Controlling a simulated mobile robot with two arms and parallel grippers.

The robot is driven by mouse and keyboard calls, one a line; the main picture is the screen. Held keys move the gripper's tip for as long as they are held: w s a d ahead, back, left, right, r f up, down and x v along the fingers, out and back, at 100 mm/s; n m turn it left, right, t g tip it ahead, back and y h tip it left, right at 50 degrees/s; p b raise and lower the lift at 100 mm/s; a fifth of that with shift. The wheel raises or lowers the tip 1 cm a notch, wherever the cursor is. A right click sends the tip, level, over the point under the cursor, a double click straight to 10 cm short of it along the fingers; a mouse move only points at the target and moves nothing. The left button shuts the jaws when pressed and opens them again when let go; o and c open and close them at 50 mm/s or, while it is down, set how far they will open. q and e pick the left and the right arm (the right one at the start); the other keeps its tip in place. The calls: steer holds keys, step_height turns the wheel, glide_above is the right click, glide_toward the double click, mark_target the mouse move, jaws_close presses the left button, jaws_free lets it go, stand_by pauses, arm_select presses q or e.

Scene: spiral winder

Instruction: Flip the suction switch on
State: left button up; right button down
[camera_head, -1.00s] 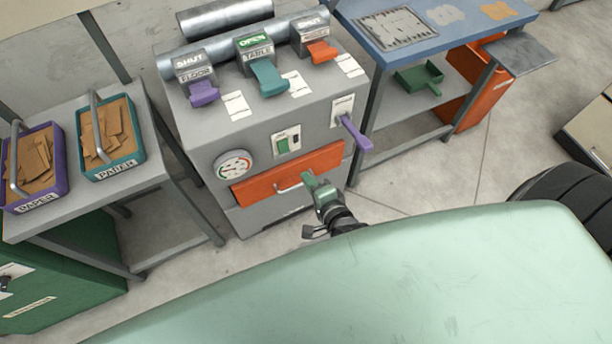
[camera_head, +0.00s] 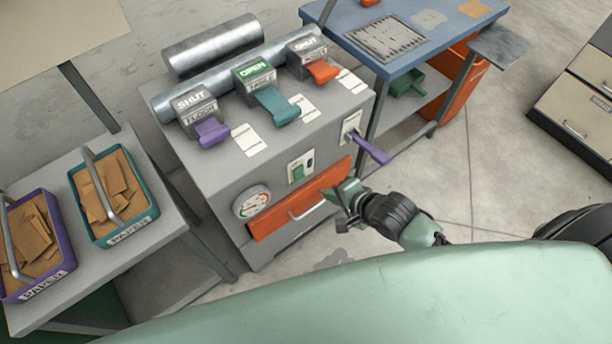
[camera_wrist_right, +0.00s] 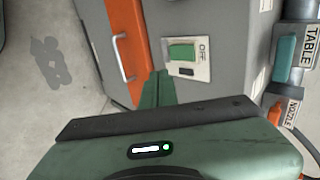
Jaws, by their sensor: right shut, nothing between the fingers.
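The green rocker switch (camera_head: 300,170) sits on a pale plate on the front of the grey machine (camera_head: 220,175). In the right wrist view the same switch (camera_wrist_right: 182,52) shows large, with the word OFF on its plate. My right gripper (camera_head: 346,191) is shut and empty, in front of the right end of the orange drawer, below and right of the switch. In the wrist view its closed green fingers (camera_wrist_right: 158,88) point toward the drawer edge, just beside the switch plate and seemingly apart from it. My left gripper is not in view.
The orange drawer (camera_head: 275,217) has a pale bar handle. A purple lever (camera_head: 371,150) sticks out right of the switch. Purple, teal and orange levers stand on top. Tables stand on both sides; paper bins (camera_head: 151,212) are on the left one.

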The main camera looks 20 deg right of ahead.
mark_target(299, 173)
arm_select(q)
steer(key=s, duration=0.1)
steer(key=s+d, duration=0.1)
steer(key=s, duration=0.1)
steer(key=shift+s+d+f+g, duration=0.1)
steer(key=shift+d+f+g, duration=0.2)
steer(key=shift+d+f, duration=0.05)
arm_select(e)
steer(key=w+r+x, duration=0.1)
steer(key=x, duration=1.1)
steer(key=shift+w+a, duration=0.3)
steer(key=shift+w, duration=0.25)
arm_select(q)
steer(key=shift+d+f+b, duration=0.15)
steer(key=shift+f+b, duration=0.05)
steer(key=shift+b, duration=0.3)
arm_select(e)
steer(key=shift+w, duration=0.2)
